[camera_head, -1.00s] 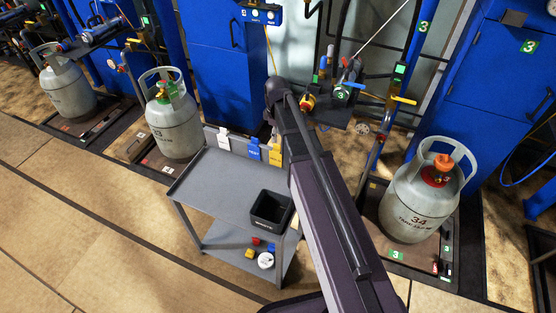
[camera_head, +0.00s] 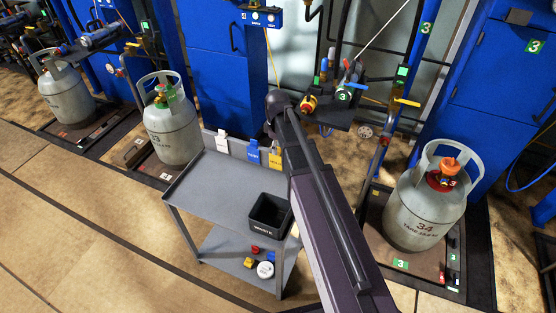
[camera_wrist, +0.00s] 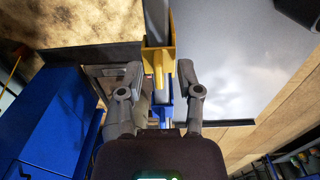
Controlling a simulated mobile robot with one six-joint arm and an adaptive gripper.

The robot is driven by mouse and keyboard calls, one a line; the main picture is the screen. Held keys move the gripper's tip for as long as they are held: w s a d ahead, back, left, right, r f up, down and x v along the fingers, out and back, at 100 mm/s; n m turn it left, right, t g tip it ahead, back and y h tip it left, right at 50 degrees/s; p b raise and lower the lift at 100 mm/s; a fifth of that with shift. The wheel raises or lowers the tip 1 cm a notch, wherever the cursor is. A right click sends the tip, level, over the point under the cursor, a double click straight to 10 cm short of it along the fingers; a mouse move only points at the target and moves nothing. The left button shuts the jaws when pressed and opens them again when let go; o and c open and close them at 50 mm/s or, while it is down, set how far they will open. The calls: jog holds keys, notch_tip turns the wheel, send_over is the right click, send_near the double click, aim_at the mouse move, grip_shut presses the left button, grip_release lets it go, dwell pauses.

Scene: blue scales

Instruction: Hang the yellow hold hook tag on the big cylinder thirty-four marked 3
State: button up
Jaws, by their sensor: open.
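The yellow hold hook tags (camera_head: 275,160) hang at the right end of the back rail of the grey cart, partly hidden behind my arm. In the wrist view the yellow tag and its holder (camera_wrist: 157,58) lie between and just beyond my fingertips. My gripper (camera_wrist: 158,80) is open, with one finger on each side, and holds nothing. In the head view my arm hides the gripper. The big grey cylinder 34 (camera_head: 419,216) stands upright at the right, with an orange cap and a collar handle (camera_head: 430,150). A green 3 label (camera_head: 400,264) is on its base.
Blue tags (camera_head: 253,150) and white tags (camera_head: 222,143) hang beside the yellow ones. The grey cart (camera_head: 215,187) carries a black waste bin (camera_head: 270,214). A valve panel (camera_head: 340,110) stands behind my arm. Another cylinder (camera_head: 172,130) stands left.

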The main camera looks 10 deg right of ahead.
grip_shut()
jog(key=shift+r, duration=0.1)
jog(key=shift+r+p, duration=1.9)
jog(key=shift+p, duration=0.1)
